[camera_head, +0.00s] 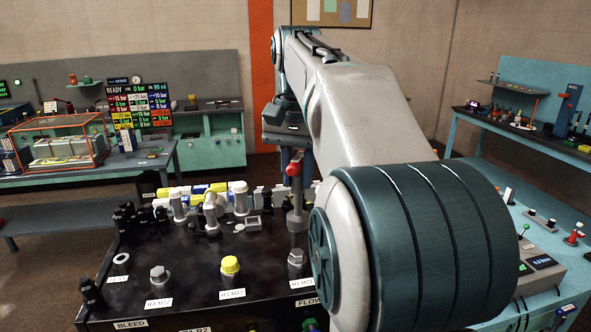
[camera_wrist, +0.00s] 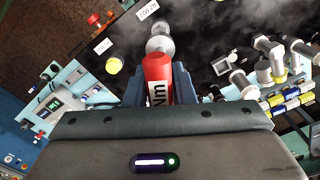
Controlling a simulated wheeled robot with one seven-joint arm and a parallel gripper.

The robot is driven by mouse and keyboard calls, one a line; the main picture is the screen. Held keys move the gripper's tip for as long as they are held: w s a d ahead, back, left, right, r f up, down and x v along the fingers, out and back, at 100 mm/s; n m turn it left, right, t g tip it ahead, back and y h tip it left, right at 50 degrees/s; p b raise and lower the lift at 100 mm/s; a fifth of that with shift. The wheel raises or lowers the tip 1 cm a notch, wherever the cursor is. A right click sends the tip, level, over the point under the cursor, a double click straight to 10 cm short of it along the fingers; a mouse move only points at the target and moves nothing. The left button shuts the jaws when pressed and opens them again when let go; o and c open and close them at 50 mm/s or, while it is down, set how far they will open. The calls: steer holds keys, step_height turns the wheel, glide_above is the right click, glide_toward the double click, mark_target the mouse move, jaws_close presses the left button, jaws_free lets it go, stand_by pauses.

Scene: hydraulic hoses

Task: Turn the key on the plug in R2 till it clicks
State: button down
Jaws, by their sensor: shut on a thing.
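My gripper (camera_wrist: 158,92) is shut on a red key (camera_wrist: 157,72) with "Nm" in white on its handle. The key (camera_head: 294,168) is upright in the head view, its grey shaft and wide socket pointing down at the black bench (camera_head: 200,270). In the wrist view the socket (camera_wrist: 160,45) lines up with a round silver fitting (camera_wrist: 159,28). I cannot tell whether the socket is on it or just above. In the head view a grey hex plug (camera_head: 296,258) stands in front of the socket. Which one is the plug in R2 is not readable.
A yellow-capped plug (camera_head: 230,265) and another grey hex plug (camera_head: 159,275) stand on the bench with white labels. Pipe fittings (camera_head: 211,205) and black connectors (camera_head: 130,218) stand at the back left. Grey haze drifts over the bench in the wrist view. My arm hides the bench's right part.

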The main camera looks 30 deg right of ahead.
mark_target(297, 217)
steer(key=shift+w+r, duration=0.1)
steer(key=shift+r, duration=0.1)
step_height(297, 217, down, 6)
steer(key=b, duration=0.4)
steer(key=shift+r, duration=0.15)
steer(key=shift+p, duration=0.35)
stand_by(1.7)
steer(key=shift+f+b, duration=1.05)
steer(key=shift+f, duration=0.5)
steer(key=c, duration=1.1)
jaws_free()
steer(key=shift+c, duration=0.2)
steer(key=shift+r, duration=0.1)
